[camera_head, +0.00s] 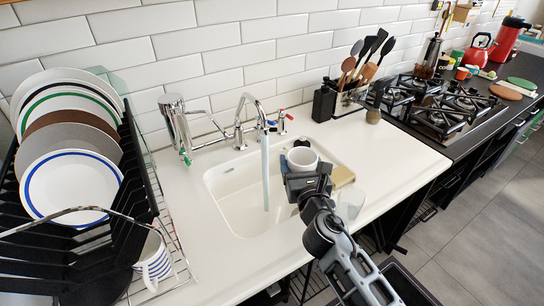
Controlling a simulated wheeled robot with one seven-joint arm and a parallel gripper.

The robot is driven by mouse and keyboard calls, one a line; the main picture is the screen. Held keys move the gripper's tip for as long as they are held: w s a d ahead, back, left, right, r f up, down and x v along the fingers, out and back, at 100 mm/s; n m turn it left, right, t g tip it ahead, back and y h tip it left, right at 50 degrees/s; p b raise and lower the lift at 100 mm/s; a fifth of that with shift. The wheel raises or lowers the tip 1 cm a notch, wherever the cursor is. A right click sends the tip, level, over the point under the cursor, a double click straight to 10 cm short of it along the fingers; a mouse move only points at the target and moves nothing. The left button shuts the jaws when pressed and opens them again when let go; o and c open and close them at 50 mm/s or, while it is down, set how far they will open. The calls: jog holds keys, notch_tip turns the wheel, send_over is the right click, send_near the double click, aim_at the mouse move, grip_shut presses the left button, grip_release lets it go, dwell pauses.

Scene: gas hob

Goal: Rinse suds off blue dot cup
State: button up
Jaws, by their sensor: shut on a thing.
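A pale cup (302,155) is held over the right part of the white sink (228,195). Its dark, open rim shows; dots and suds cannot be made out at this size. My gripper (303,181) is shut on the cup, reaching in from the front right and hiding its lower part. Water (265,172) runs in a thin stream from the chrome tap (262,120) into the basin. The cup is to the right of the stream, apart from it in this view.
A yellowish sponge (342,176) lies at the sink's right edge. A pale rounded thing (351,201) is partly behind my arm. A black dish rack (135,165) with plates and a blue-striped mug (154,261) stands left.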

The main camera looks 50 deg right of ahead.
aim_at(315, 164)
jog(key=shift+s+d+r+p, duration=0.1)
jog(key=shift+s+r+p, duration=0.6)
jog(key=shift+s, duration=0.2)
jog(key=shift+s+d+r+p, duration=0.1)
jog(key=shift+s+r+p, duration=0.45)
jog(key=shift+s+r, duration=0.3)
jog(key=shift+f, duration=0.15)
